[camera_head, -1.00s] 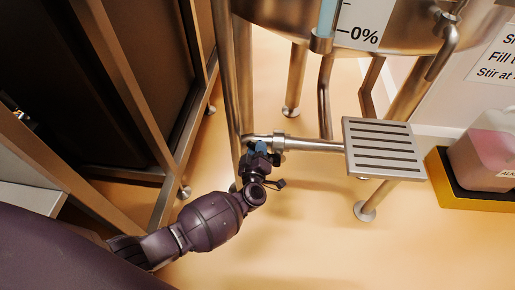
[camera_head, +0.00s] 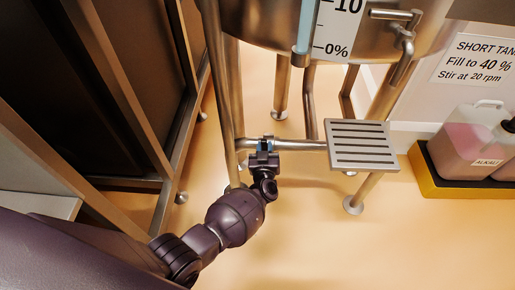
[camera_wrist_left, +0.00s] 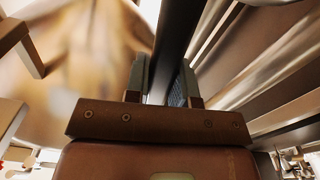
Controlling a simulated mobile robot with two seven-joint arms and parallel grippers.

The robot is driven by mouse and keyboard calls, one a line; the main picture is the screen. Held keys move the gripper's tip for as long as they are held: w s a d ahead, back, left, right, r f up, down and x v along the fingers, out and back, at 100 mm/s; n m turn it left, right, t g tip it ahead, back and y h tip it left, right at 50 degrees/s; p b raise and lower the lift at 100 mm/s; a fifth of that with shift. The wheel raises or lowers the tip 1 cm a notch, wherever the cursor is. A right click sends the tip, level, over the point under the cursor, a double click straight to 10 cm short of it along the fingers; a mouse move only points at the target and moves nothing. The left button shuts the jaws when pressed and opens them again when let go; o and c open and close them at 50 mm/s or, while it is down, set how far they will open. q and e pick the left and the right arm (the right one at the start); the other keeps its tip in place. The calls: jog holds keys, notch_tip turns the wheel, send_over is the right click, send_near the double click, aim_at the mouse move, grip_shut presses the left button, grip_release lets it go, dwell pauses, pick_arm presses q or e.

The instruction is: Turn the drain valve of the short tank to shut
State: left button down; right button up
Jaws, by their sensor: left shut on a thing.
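The short tank (camera_head: 365,38) is a steel vessel on legs, its lower part in the head view. A steel drain pipe (camera_head: 300,145) runs level beneath it. My left gripper (camera_head: 264,153) is at the valve, shut on the handle. In the left wrist view my left gripper's fingers (camera_wrist_left: 163,82) stand either side of a dark bar, with a blue textured patch by the right finger. The handle's exact angle is unclear. My right gripper is not in view.
A slotted grey plate (camera_head: 362,145) sits at the pipe's right end. Tank legs (camera_head: 222,100) stand close around the valve. A dark framed cabinet (camera_head: 100,90) is at left. A yellow tray (camera_head: 430,180) with pink-filled jugs (camera_head: 470,140) is at right. The front floor is clear.

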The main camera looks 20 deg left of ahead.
pick_arm(q)
jog(key=shift+w+d+m, duration=0.25)
jog(key=shift+d+m, duration=0.65)
jog(key=shift+m, duration=0.4)
jog(key=shift+d+r, duration=0.1)
jog(key=shift+d, duration=0.2)
jog(key=shift+w+d+r+m, duration=0.1)
jog(key=shift+d+m, duration=0.05)
jog(key=shift+m, duration=0.15)
jog(key=c, duration=1.1)
grip_release()
jog(key=shift+d, duration=0.1)
jog(key=shift+c, duration=0.2)
jog(key=shift+o, duration=0.9)
jog(key=shift+w+d, duration=0.1)
jog(key=shift+d, duration=0.05)
jog(key=shift+a, duration=0.2)
